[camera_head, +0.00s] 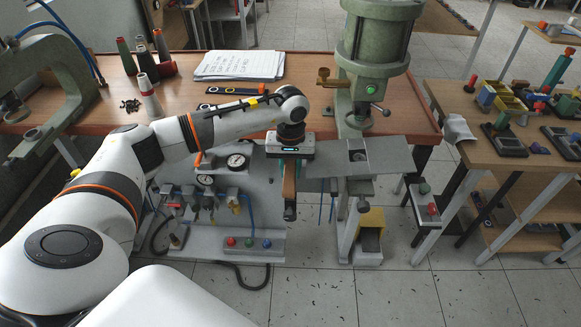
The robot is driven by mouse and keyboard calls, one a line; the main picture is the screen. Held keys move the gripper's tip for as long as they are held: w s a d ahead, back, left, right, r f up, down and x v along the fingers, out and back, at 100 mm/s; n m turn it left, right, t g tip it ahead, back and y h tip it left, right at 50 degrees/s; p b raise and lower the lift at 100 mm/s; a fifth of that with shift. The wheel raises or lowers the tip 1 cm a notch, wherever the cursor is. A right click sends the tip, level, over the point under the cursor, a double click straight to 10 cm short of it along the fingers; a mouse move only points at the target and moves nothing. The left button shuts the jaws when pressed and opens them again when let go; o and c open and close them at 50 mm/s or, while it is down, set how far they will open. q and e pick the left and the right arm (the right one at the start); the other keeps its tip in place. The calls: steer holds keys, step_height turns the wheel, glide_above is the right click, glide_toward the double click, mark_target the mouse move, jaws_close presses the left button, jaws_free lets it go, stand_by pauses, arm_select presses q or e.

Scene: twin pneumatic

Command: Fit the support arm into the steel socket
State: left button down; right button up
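My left arm reaches in from the left over the wooden bench. Its gripper (290,212) points down in front of the bench's front edge, left of the green press. A brown strip (289,182) shows along the gripper's fingers; I cannot tell whether it is a held part or part of the gripper. The gap between the fingertips is not clear. Right of the gripper, a grey steel plate (391,157) with a small dark round fitting (357,155) sits under the press; this may be the steel socket. I cannot pick out the support arm with certainty. My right gripper is out of view.
The green press (375,45) stands right of the gripper. A panel with gauges (236,162) and hoses hangs below the bench front (420,110). Cones (147,65) and papers (239,65) lie on the bench. A cluttered side table (500,165) stands right.

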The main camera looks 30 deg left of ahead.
arm_select(q)
steer(key=shift+f+b, duration=0.55)
steer(key=shift+f, duration=0.15)
steer(key=c, duration=1.1)
jaws_free()
steer(key=shift+r, duration=0.1)
steer(key=shift+o, duration=0.3)
steer(key=shift+s, duration=0.1)
step_height(320, 180, up, 12)
steer(key=shift+a+b, duration=0.1)
steer(key=shift+b, duration=0.6)
